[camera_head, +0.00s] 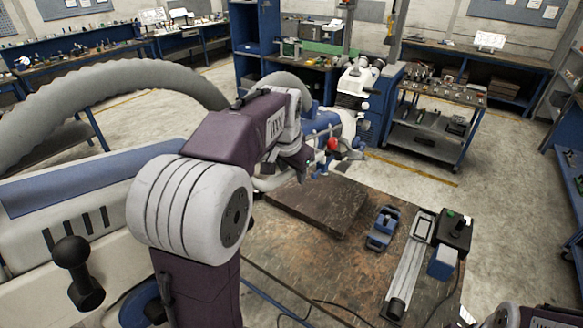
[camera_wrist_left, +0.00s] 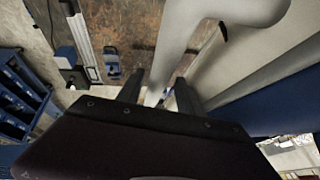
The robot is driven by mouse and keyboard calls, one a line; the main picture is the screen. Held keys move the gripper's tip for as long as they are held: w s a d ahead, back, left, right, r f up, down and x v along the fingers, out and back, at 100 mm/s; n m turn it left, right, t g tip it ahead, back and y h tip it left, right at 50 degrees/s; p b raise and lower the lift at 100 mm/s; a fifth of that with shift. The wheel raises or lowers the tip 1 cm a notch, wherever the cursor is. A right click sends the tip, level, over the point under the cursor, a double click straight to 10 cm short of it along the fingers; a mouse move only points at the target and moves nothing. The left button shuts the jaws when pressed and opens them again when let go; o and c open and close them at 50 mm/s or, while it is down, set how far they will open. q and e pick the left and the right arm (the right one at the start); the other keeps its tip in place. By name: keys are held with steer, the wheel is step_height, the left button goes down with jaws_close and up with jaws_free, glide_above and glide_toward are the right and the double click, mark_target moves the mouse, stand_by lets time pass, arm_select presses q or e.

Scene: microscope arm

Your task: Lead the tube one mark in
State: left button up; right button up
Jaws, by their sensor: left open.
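My left gripper (camera_wrist_left: 158,82) is open in the left wrist view, its two dark fingers apart with a white tube (camera_wrist_left: 166,58) running between them. I cannot tell whether either finger touches the tube. In the head view my left gripper (camera_head: 298,160) is at the end of the purple arm, partly hidden by its own wrist, near a pale curved tube. A white microscope head (camera_head: 354,84) with eyepieces stands just beyond, and a red knob (camera_head: 333,144) shows below it. No marks on the tube can be made out. My right gripper does not show.
A worn workbench (camera_head: 290,248) lies below with a dark plate (camera_head: 318,204), a blue clamp-like tool (camera_head: 383,228), a long metal rail (camera_head: 408,268) and a black box (camera_head: 455,230). A thick ribbed hose (camera_head: 110,90) arches at the left. A tool cart (camera_head: 435,140) stands behind.

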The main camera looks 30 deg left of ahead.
arm_select(q)
steer(key=shift+w+d+f, duration=0.1)
steer(key=shift+d, duration=0.2)
jaws_close()
steer(key=shift+a, duration=0.1)
steer(key=shift+f, duration=0.1)
stand_by(1.0)
